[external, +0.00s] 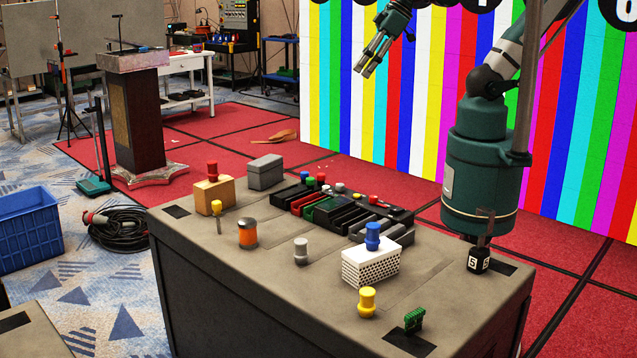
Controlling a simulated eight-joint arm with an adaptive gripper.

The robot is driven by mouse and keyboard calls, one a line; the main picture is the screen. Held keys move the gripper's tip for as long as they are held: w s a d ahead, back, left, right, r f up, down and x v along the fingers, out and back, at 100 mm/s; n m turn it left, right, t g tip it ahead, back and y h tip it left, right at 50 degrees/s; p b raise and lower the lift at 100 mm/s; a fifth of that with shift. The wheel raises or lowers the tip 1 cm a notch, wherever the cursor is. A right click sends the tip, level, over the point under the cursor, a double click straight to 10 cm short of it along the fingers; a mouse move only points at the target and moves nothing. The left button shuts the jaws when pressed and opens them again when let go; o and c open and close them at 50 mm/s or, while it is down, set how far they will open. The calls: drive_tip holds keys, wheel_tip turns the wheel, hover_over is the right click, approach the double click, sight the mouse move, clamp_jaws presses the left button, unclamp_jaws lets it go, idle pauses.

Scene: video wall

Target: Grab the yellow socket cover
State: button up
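A yellow socket cover (367,301), a short cylinder with a wider top, stands upright near the front right edge of the grey table (205,285). Nothing covers it in the external view. My gripper (364,69) is high up at the top of the picture, in front of the striped video wall. It is well apart from the yellow cover, and points down and to the left. Nothing shows between its fingers. They are too small here to tell how far apart they are.
A white box (370,263) with a blue cover (372,236) on top stands just behind the yellow cover. A grey cover (301,251) and an orange-black one (248,233) are to the left. Dark cases (330,211) fill the back.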

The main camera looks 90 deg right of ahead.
drive_tip(key=w+a+f+n+g+y+b, duration=0.1)
drive_tip(key=w+a+n, duration=0.2)
drive_tip(key=w+a, duration=0.35)
drive_tip(key=w+a+f+n+g+b, duration=0.1)
drive_tip(key=w+a+n, duration=0.15)
drive_tip(key=a, duration=0.65)
drive_tip(key=w+a+f+n+g+b, duration=0.1)
drive_tip(key=w+a+f+n, duration=0.2)
drive_tip(key=a, duration=0.6)
drive_tip(key=w+a+f+n+g+b, duration=0.15)
drive_tip(key=a+f, duration=0.25)
drive_tip(key=a, duration=0.6)
drive_tip(key=n+g+h+b, duration=0.1)
drive_tip(key=n+g+b, duration=0.15)
drive_tip(key=n, duration=0.55)
hover_over(367, 291)
drive_tip(key=f, duration=2.3)
drive_tip(key=shift+w+d+f, duration=0.25)
drive_tip(key=shift+d+f, duration=0.05)
drive_tip(key=shift+f, duration=0.1)
drive_tip(key=shift+s+a+f+b, duration=0.2)
drive_tip(key=shift+f+b, duration=0.05)
drive_tip(key=shift+b, duration=0.05)
drive_tip(key=shift+f, duration=1.25)
drive_tip(key=shift+f, duration=0.1)
